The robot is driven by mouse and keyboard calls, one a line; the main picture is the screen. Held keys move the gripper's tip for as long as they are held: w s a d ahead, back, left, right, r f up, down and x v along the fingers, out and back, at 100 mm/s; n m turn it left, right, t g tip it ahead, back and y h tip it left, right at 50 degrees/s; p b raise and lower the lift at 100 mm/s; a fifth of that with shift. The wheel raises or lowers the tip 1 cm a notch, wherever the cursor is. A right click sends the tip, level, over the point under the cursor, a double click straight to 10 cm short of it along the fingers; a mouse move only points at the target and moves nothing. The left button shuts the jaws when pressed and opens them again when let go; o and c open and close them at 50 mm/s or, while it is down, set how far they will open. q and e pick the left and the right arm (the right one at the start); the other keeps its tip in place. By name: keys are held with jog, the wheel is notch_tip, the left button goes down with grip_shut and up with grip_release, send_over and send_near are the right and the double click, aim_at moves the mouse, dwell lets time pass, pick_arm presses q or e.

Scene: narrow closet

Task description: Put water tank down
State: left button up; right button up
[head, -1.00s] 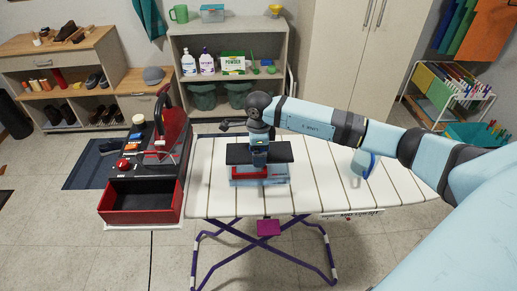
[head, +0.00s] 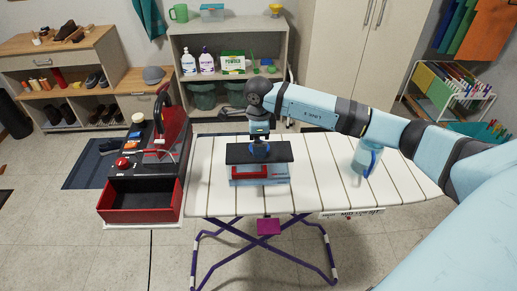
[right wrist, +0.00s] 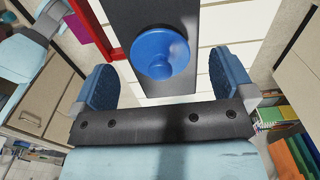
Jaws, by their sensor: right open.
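A light blue container with a darker blue handle (head: 363,158), which looks like the water tank, stands on the right part of the white slatted ironing board (head: 312,185), partly behind my right arm. A black flat plate (head: 243,153) with a round blue knob sits over a red and pale blue block (head: 247,175) on the board's left part. My right gripper (head: 261,140) is just above the knob. In the right wrist view its fingers are open, with the blue knob (right wrist: 160,53) between and beyond them, apart from both. My left gripper is not in view.
A black and red unit with an open red drawer (head: 140,217) stands left of the board. Shelves with bottles (head: 206,61) are behind. A rack of folders (head: 450,85) is at the right. The board is bare between the block and the container.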

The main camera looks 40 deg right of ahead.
notch_tip(320, 180, up, 8)
jog(key=shift+f+b, duration=0.25)
jog(key=shift+b, duration=0.3)
jog(key=shift+s+a, duration=0.15)
jog(key=shift+a, duration=0.25)
jog(key=s+a+f+m+t+y, duration=0.2)
jog(key=s+a+m+y, duration=0.3)
jog(key=a, duration=0.4)
jog(key=s+a+f+m+t+y, duration=0.1)
jog(key=s+a+m+y, duration=0.15)
jog(key=a+y, duration=0.55)
jog(key=s+a+f+m+t+y, duration=0.2)
jog(key=s+a+m+y, duration=0.3)
jog(key=a, duration=0.4)
jog(key=s+d+f+m+t+h, duration=0.2)
jog(key=s+d+f+m+h, duration=0.1)
jog(key=f+m, duration=0.4)
jog(key=s+d+f+m+t+h, duration=0.2)
jog(key=s+f+m+h, duration=0.4)
jog(key=m, duration=0.8)
jog(key=s+d+f+m+t+h, duration=0.2)
jog(key=s+d+f+m+h, duration=0.2)
jog(key=f+m, duration=0.6)
jog(key=shift+s+d+f+m+h, duration=0.15)
jog(key=shift+s+d+m+h, duration=0.15)
jog(key=shift+d+m+h, duration=0.35)
